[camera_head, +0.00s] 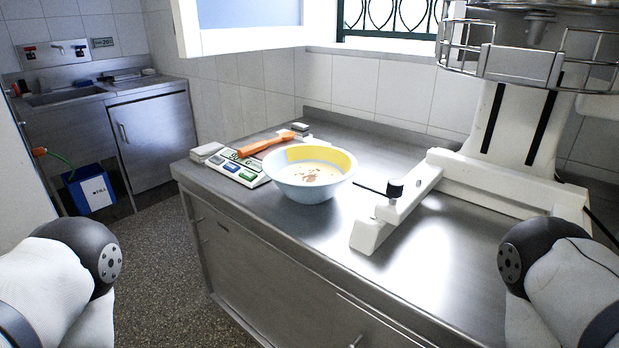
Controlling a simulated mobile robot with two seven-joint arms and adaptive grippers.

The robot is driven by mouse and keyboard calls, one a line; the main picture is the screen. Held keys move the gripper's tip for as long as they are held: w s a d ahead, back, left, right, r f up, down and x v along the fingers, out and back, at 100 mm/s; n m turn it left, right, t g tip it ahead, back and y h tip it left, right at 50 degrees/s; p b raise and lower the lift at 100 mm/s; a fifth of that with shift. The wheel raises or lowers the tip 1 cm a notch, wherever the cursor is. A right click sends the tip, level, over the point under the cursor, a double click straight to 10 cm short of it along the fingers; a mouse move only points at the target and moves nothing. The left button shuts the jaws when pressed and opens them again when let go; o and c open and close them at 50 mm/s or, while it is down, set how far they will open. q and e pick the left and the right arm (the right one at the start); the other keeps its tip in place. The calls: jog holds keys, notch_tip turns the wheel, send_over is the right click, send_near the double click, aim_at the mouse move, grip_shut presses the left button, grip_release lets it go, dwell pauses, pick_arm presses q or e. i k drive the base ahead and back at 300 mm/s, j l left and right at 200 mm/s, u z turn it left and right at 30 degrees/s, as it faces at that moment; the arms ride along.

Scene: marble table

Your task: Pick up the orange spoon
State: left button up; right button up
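An orange spoon-like utensil (264,144) lies slanted on the counter at the back left, just behind and left of a bowl. Its left end is over a pale device with coloured buttons (232,166). Its right end reaches near small dark and white items, and I cannot clearly tell what it rests on. The light blue bowl (308,193) has a yellow area inside its far wall and brown bits at the bottom. Neither gripper is in view. Only rounded parts of my arms show at the lower left and lower right, apart from the counter items.
The metal counter (420,270) has free room in front of and right of the bowl. A large white machine (490,170) with a wire guard stands at the right; its foot (385,222) reaches toward the bowl. A sink unit (150,135) and blue box (90,190) are far left.

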aim_at(244, 152)
jog(key=i+j+z, duration=0.35)
jog(key=j+z, duration=0.15)
jog(key=j, duration=0.15)
jog(key=i+j+z, duration=0.25)
jog(key=j, duration=0.15)
jog(key=k+l, duration=0.05)
jog(key=k, duration=0.05)
